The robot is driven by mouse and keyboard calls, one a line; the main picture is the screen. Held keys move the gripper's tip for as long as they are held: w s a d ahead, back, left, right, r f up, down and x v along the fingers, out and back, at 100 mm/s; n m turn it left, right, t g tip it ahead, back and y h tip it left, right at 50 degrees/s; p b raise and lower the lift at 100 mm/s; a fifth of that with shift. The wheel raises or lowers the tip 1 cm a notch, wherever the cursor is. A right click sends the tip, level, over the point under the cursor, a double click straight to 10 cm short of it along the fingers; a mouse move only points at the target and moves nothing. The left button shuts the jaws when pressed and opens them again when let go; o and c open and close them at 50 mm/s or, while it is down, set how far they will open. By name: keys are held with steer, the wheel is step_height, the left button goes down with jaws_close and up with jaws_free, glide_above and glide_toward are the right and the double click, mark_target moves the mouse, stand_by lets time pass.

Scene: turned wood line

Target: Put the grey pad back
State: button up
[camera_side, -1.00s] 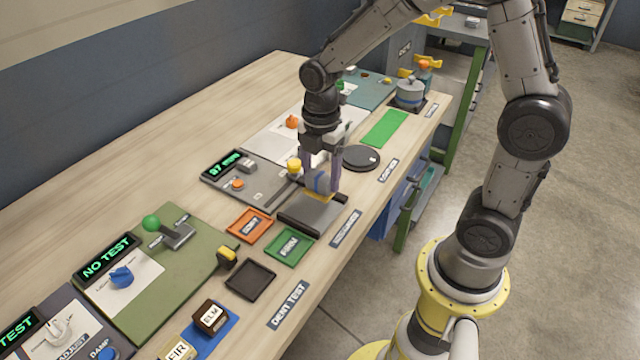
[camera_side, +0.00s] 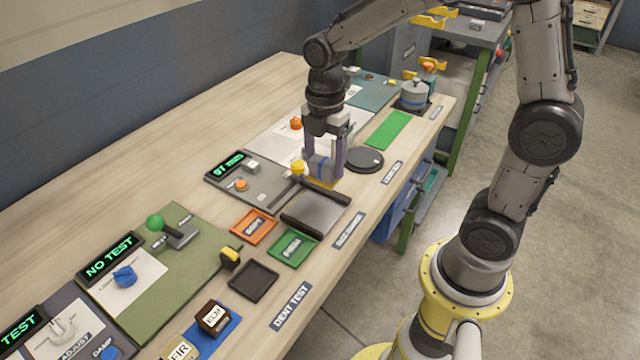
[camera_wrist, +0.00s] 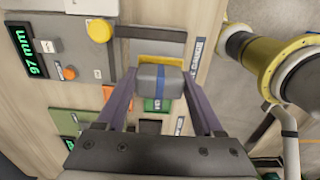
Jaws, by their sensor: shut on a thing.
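The grey pad is a rounded grey block with a blue stripe and a yellow layer; it shows in the side view (camera_side: 320,169) and the wrist view (camera_wrist: 153,80). My gripper (camera_side: 324,172) is shut on it, with one purple finger on each side, also in the wrist view (camera_wrist: 160,84). The pad is at the far right end of a grey plate with dark rails (camera_side: 314,212), behind its edge. I cannot tell whether the pad's underside touches anything. The fingers partly hide it in the side view.
A round black disc (camera_side: 364,159) lies close right of my gripper, with a green mat (camera_side: 388,130) beyond. A gauge panel with a display (camera_side: 228,164) and yellow knob (camera_side: 299,167) is at left. Orange (camera_side: 254,227) and green (camera_side: 292,248) trays lie nearer.

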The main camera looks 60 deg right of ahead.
steer(key=s+n, duration=0.1)
steer(key=s, duration=0.2)
steer(key=shift+d, duration=0.15)
steer(key=s+d+r, duration=0.4)
steer(key=s+d, duration=0.1)
steer(key=s, duration=0.4)
steer(key=shift+m, duration=0.5)
steer(key=w+d+f, duration=0.1)
steer(key=w+f, duration=0.2)
steer(key=w, duration=0.1)
steer(key=w+d+f, duration=0.2)
steer(key=w+f, duration=0.1)
steer(key=w, duration=0.1)
steer(key=w+d+f, duration=0.1)
steer(key=w+f, duration=0.2)
steer(key=w, duration=0.1)
steer(key=shift+w+d+f, duration=0.25)
steer(key=shift+d+f, duration=0.05)
steer(key=shift+f, duration=1.55)
steer(key=shift+f, duration=0.15)
steer(key=o, duration=1.3)
